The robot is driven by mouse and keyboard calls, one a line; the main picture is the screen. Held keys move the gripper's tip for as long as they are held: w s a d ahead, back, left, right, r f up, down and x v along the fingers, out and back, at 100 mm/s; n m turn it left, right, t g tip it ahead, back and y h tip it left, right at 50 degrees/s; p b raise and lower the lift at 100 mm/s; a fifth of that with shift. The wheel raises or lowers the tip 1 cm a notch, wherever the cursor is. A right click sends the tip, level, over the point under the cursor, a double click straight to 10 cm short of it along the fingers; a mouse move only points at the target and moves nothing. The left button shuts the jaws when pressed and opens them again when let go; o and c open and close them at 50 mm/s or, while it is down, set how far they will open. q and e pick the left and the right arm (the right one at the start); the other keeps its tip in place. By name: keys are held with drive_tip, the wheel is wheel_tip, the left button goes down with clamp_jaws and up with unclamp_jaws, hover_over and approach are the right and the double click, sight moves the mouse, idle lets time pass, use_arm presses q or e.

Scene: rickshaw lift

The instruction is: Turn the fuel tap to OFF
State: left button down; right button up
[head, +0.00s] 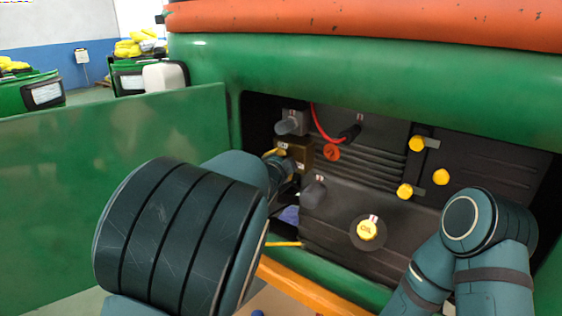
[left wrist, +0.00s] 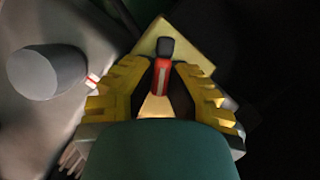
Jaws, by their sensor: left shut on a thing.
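The fuel tap's red lever (left wrist: 161,78) with a black end shows in the left wrist view, in front of a brass plate (left wrist: 192,50). My left gripper (left wrist: 160,72) has its yellow fingers closed on either side of the lever. In the head view the brass block (head: 301,151) with small white labels sits inside the engine bay, and my left gripper (head: 275,153) is at its left side, mostly hidden behind my left arm. The lever itself cannot be made out there. My right arm is at the lower right; its gripper is out of view.
A grey knob (left wrist: 47,77) stands left of the gripper in the wrist view. The bay holds a red cap (head: 332,152), a yellow oil cap (head: 367,230), yellow knobs (head: 441,176) and a red cable (head: 320,122). A green panel (head: 110,190) flanks it on the left.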

use_arm(q)
drive_tip(key=m+t, duration=0.1)
drive_tip(key=m, duration=0.1)
drive_tip(key=m+t, duration=0.1)
drive_tip(key=m, duration=0.2)
drive_tip(key=shift+d+f, duration=0.1)
drive_tip(key=shift+f, duration=0.3)
drive_tip(key=shift+t, duration=0.3)
drive_tip(key=c, duration=1)
unclamp_jaws()
drive_tip(key=shift+f, duration=0.1)
drive_tip(key=v, duration=1.2)
drive_tip(key=shift+s, duration=0.1)
